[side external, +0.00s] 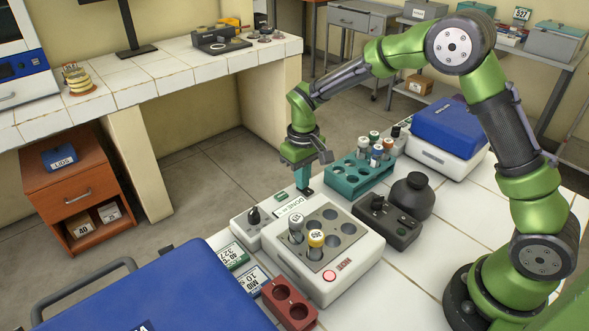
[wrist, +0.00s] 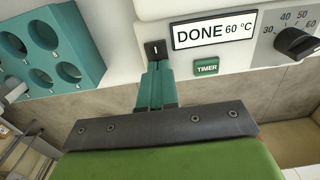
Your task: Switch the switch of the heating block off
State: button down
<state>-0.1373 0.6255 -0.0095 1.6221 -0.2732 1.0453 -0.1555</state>
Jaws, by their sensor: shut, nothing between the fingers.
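The heating block (side external: 335,275) is a white box on the tiled bench, with a grey top of round wells and two capped tubes standing in it. In the wrist view, its front panel has a display (wrist: 214,30) reading DONE 60 °C, a green TIMER button (wrist: 206,67) and a dial (wrist: 297,43). The switch (wrist: 156,49) is a small black rocker marked "I", left of the display. My gripper (wrist: 157,68) is shut and empty, its teal fingertips right at the lower edge of the switch; I cannot tell whether they touch. My gripper (side external: 303,186) also shows above the panel in the side view.
A teal rack (side external: 350,178) with several tubes stands behind the block. A dark bottle (side external: 412,196) and a black control box (side external: 385,220) stand right of it. A red holder (side external: 289,304) and a large blue case (side external: 170,295) are in front. A blue-lidded box (side external: 450,125) stands at the back.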

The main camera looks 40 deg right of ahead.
jog(key=shift+r, duration=3.45)
jog(key=shift+f, duration=0.2)
jog(key=shift+s+f, duration=0.3)
jog(key=shift+s, duration=0.3)
jog(key=s+d+r+m+t+y, duration=0.1)
jog(key=s+r+m+t, duration=0.1)
jog(key=s+r, duration=0.5)
jog(key=s+d+r+m+t+y, duration=0.1)
jog(key=s+r+t, duration=0.4)
jog(key=s, duration=0.9)
jog(key=shift+d+r+m, duration=0.35)
jog(key=shift+r+m, duration=0.15)
jog(key=shift+r, duration=0.35)
